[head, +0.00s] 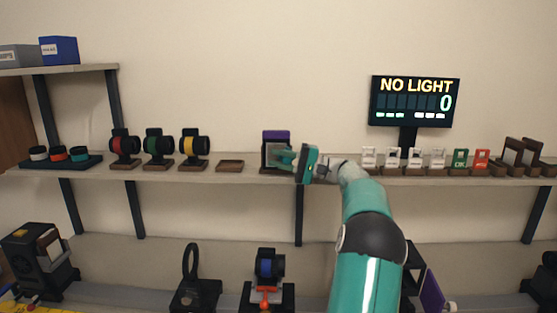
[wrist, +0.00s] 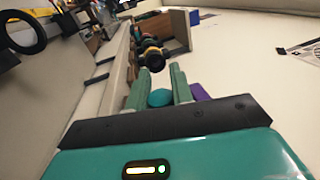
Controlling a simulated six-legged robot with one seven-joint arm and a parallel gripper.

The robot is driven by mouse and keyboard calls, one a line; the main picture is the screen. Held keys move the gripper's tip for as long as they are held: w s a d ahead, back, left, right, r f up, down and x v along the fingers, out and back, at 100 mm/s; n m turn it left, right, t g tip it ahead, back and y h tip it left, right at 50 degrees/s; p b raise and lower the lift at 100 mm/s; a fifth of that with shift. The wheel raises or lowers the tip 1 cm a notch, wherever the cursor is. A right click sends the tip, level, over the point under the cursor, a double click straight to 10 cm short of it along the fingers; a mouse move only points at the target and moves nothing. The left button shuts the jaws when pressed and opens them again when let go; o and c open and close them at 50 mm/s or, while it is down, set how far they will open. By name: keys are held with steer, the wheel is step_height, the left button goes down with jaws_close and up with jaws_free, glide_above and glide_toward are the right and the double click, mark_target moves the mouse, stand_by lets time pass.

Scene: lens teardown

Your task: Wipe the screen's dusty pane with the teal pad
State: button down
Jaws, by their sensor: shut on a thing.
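The screen (head: 276,136) stands upright on the shelf, with a purple top and a greyish pane below. It shows as a purple patch right of my fingers in the wrist view (wrist: 200,92). My gripper (head: 286,157) is at the front of the screen, covering the pane's right part. In the wrist view my gripper (wrist: 162,88) is shut on the round teal pad (wrist: 160,98), which sits between the two fingers. Whether the pad touches the pane is hidden. The dust on the pane is too small to make out.
An empty wooden tray (head: 229,166) lies left of the screen on the shelf (head: 340,178). Red, green and yellow ringed mounts (head: 157,146) stand further left. Small white, green and red blocks (head: 413,158) stand right. A display (head: 415,101) reads "NO LIGHT" and 0.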

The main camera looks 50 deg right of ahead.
steer(key=shift+f+x, duration=0.7)
steer(key=shift+x, duration=2.8)
steer(key=v, duration=0.3)
steer(key=r+v, duration=0.1)
steer(key=v, duration=0.1)
steer(key=shift+s+d, duration=0.1)
steer(key=shift+d, duration=0.2)
steer(key=shift+v, duration=0.85)
steer(key=f+x, duration=0.1)
steer(key=x, duration=0.6)
steer(key=shift+a, duration=0.25)
steer(key=shift+a+r, duration=0.1)
steer(key=shift+r, duration=0.05)
steer(key=shift+s+a+r, duration=0.1)
steer(key=shift+s+a, duration=0.85)
steer(key=shift+a, duration=0.15)
steer(key=shift+s+a+r, duration=0.1)
steer(key=shift+s+a, duration=0.85)
steer(key=shift+a, duration=0.15)
